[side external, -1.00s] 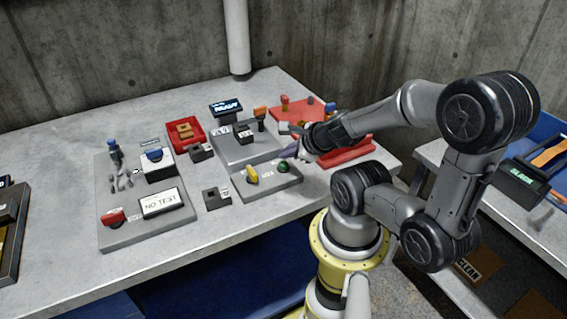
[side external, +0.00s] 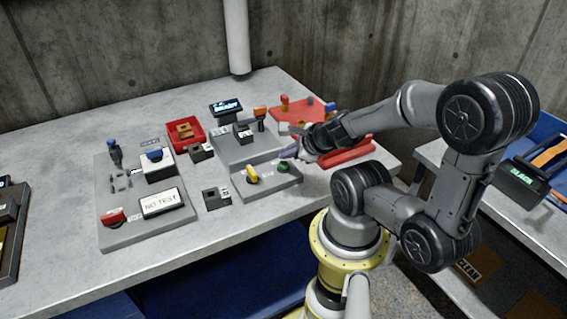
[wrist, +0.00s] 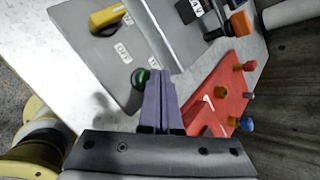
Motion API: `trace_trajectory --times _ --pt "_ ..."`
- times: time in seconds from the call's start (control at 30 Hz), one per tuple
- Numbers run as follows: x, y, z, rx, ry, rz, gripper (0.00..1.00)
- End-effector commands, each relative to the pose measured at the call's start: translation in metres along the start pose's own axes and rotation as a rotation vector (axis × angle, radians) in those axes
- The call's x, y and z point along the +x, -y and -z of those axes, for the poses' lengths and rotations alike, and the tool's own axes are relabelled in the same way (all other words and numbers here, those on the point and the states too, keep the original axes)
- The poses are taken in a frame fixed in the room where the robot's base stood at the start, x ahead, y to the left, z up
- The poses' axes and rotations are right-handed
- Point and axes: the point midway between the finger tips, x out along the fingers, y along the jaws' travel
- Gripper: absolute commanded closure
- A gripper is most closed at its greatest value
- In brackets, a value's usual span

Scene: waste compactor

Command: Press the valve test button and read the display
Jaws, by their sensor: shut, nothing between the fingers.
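I cannot tell which control is the valve test button. My gripper (side external: 288,155) is shut and empty, with purple fingers just above a green button (side external: 284,168) on a small grey panel. In the wrist view the fingertips (wrist: 158,78) appear right beside the green button (wrist: 139,79); contact is unclear.
A yellow knob (side external: 252,175) shares the small panel. Behind it stands a panel with a lit display (side external: 226,108) reading READY. A red tray (side external: 185,147) and a red plate with colored pegs (wrist: 222,100) are nearby.

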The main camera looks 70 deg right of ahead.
Motion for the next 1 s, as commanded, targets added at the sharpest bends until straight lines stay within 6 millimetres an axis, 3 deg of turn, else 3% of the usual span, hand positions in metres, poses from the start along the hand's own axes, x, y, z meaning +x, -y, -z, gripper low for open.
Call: trace_trajectory --times 1.0 --pt "0.0078 -0.0054 0.0055 -0.001 0.001 0.002 1.0"
